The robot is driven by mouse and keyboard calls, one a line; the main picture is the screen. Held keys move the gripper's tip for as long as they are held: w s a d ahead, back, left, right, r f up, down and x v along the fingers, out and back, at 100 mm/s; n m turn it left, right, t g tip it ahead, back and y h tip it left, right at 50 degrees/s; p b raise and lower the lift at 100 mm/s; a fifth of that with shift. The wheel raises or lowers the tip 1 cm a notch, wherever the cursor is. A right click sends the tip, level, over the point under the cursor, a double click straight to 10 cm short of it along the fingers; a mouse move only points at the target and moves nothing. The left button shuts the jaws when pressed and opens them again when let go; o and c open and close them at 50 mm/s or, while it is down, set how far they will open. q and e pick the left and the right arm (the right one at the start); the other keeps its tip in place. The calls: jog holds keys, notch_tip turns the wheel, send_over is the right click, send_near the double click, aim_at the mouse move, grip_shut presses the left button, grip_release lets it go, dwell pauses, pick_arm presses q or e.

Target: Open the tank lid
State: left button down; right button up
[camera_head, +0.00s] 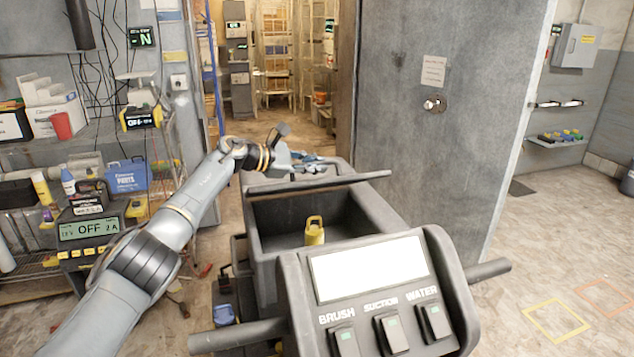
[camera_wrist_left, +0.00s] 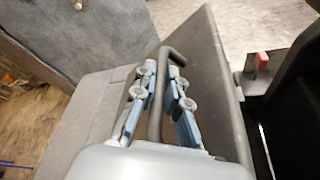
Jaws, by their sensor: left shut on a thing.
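The tank (camera_head: 275,230) of the grey floor machine stands in front of me, with its inside showing. Its dark lid (camera_head: 330,183) is raised, seen nearly edge-on across the far side of the opening. In the left wrist view the lid (camera_wrist_left: 208,75) is a flat grey panel with a bent rod handle (camera_wrist_left: 178,55). My left gripper (camera_head: 318,160) is behind the raised lid's upper edge. In the wrist view its blue fingers (camera_wrist_left: 164,82) are shut on the handle. My right gripper is out of view.
A yellow object (camera_head: 314,232) is in the tank. The control panel (camera_head: 372,270) and handlebar (camera_head: 490,270) are nearest me. A cluttered shelf (camera_head: 40,150) stands left; a grey door (camera_head: 440,160) stands right. Floor at the right is mostly clear.

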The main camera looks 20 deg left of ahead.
pick_arm(q)
jog(key=shift+w+a+r+b, duration=0.45)
jog(key=shift+w+r, duration=0.1)
jog(key=shift+r, duration=0.1)
jog(key=c, duration=1.4)
grip_release()
jog(key=shift+w, duration=0.1)
jog(key=shift+o, duration=0.2)
jog(key=shift+f, duration=0.1)
jog(key=v, duration=1.2)
